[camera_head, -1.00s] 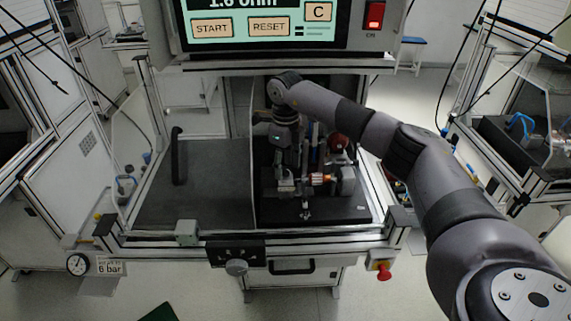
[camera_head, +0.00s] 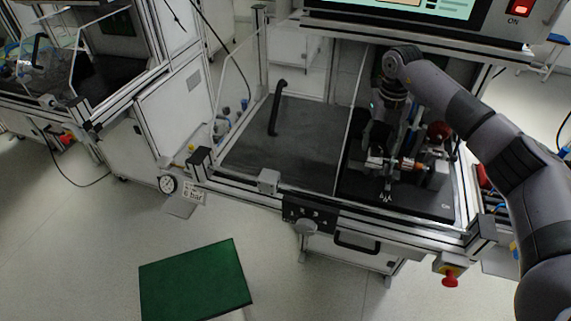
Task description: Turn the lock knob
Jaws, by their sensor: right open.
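The lock knob is most likely the round grey knob (camera_head: 306,227) on the black panel (camera_head: 310,211) at the front edge of the test station. Nothing touches this knob. My right arm comes in from the right and reaches into the station's right half. My right gripper (camera_head: 377,155) is open and points down beside a metal fixture with an orange part (camera_head: 407,164). Its fingertips are small and dark, and I cannot tell whether they touch the fixture. My left gripper is not in view.
A clear cover with a black handle (camera_head: 276,108) spans the station's left half. A red emergency button (camera_head: 450,276) sticks out at the front right, and a pressure gauge (camera_head: 167,184) sits at the left corner.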

